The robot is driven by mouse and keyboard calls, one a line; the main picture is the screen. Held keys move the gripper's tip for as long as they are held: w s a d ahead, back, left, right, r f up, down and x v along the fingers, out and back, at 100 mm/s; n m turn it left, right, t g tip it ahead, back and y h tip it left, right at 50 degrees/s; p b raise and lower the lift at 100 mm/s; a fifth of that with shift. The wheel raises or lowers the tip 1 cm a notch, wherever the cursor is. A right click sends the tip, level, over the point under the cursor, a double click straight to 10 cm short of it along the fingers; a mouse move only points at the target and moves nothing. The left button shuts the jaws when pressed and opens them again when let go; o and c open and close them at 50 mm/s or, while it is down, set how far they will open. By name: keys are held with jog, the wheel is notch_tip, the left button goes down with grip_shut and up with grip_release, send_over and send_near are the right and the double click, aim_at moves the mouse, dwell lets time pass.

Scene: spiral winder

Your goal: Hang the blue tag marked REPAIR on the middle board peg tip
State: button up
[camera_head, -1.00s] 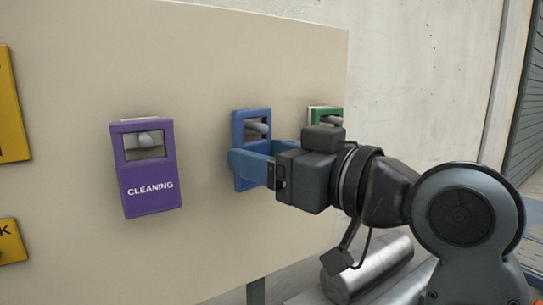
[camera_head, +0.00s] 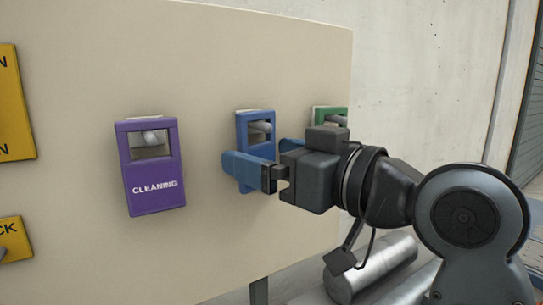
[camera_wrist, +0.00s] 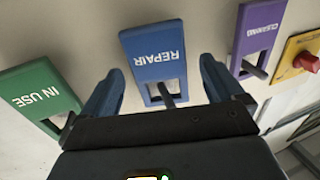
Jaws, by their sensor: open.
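The blue REPAIR tag (camera_head: 241,128) hangs on the middle peg (camera_head: 261,127) of the board, between the purple and green tags. The peg comes through its window. In the wrist view the REPAIR tag (camera_wrist: 153,50) faces me, its lettering upside down, and the peg (camera_wrist: 166,96) pokes through the window. My gripper (camera_head: 265,160) has blue fingers. It is open, one finger on each side of the tag, with gaps visible in the wrist view (camera_wrist: 160,70). In the head view the gripper hides the tag's lower part.
The purple CLEANING tag (camera_head: 154,187) hangs left of it and the green IN USE tag (camera_wrist: 38,92) on the other side. Yellow plates (camera_head: 12,100) are at the board's left, one with a red knob (camera_wrist: 306,63). A metal roll (camera_head: 370,268) lies below right.

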jog(key=b+v, duration=0.1)
jog(key=v, duration=0.7)
jog(key=s+d+f+m+t+h, duration=0.1)
jog(key=s+d+f+m+h, duration=0.25)
jog(key=f, duration=0.55)
jog(key=s+d+f+m+t+h, duration=0.2)
jog(key=d+f+m+h, duration=0.15)
jog(key=f, duration=0.45)
jog(key=s+d+f+m+t+h, duration=0.1)
jog(key=s+d+f+m+h, duration=0.2)
jog(key=f, duration=0.6)
jog(key=s+d+f+h, duration=0.1)
jog(key=s+d+f, duration=0.2)
jog(key=s, duration=0.9)
jog(key=s+d+f+g+h, duration=0.1)
jog(key=s+d+f+h, duration=0.1)
jog(key=s, duration=1.1)
jog(key=shift+s+d+f+h, duration=0.3)
jog(key=shift+d+f, duration=0.15)
jog(key=shift+d, duration=0.75)
